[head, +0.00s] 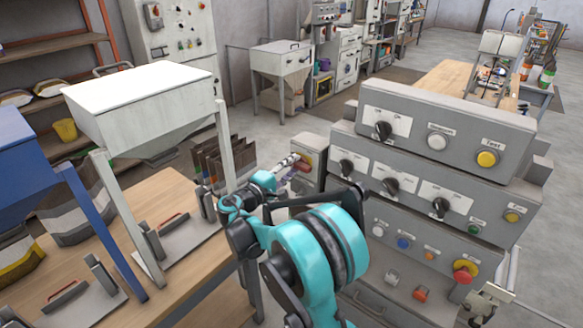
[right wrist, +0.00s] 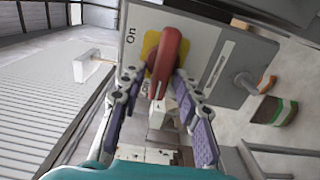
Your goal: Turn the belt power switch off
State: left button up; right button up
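The belt power switch is a red rotary handle (right wrist: 168,62) on a yellow plate (right wrist: 150,47), on the face of a grey box (right wrist: 205,45). In the right wrist view an "On" label stands left of it. The handle lies nearly upright in that picture, leaning slightly, with a white mark at its lower end. Another label lower left is mostly hidden by a finger. In the head view the box (head: 309,150) stands left of the big control console. My right gripper (right wrist: 158,78) is open, its fingers on either side of the handle; contact is unclear.
A grey console (head: 450,115) with several knobs and buttons stands close on the right. A wooden bench (head: 190,195) with a white hopper (head: 150,105) is on the left. Brown bags (head: 225,158) stand behind my right arm. Floor beyond the box is partly clear.

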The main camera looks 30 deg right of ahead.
jog(key=v, duration=1.2)
jog(key=shift+s+d+f, duration=0.1)
jog(key=shift+f, duration=0.05)
jog(key=s+d+f+m+g+y, duration=0.15)
jog(key=s+f+y, duration=0.35)
jog(key=s+y, duration=0.5)
jog(key=s+a+f+m+t+y, duration=0.1)
jog(key=s+a+f+y, duration=0.1)
jog(key=s+a, duration=0.3)
jog(key=s+a+f+m+y, duration=0.2)
jog(key=s+a+f+y, duration=0.1)
jog(key=s, duration=0.6)
jog(key=shift+s+a+f+t+y, duration=0.25)
jog(key=shift+s+a+t+y, duration=0.15)
jog(key=shift+a+y, duration=0.6)
